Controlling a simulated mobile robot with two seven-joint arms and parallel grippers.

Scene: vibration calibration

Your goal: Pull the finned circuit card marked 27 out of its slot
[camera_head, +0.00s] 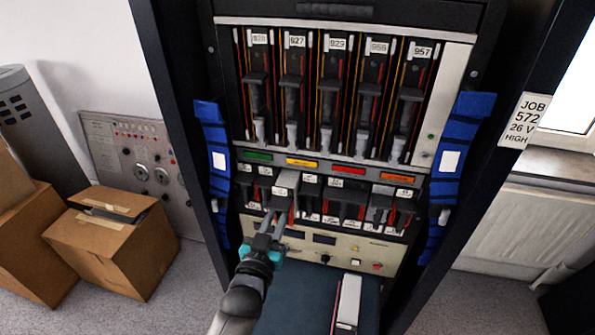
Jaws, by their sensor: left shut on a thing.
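A rack holds a lower row of short grey finned cards. One light grey finned card (287,180) in that row, left of centre, stands out further than its neighbours. My left gripper (275,218), coming up from below, is shut on the lower front part of this card. The fingers hide part of it, and its number is too small to read. I cannot tell how deep it still sits in its slot. My right gripper is not in view.
An upper row of tall modules (335,90) has labels such as 927 and 957. Blue cable bundles (462,150) flank the rack. Below are a control panel (345,250) and a dark shelf (290,305) bearing a white-and-red part (347,302). Cardboard boxes (110,240) stand left.

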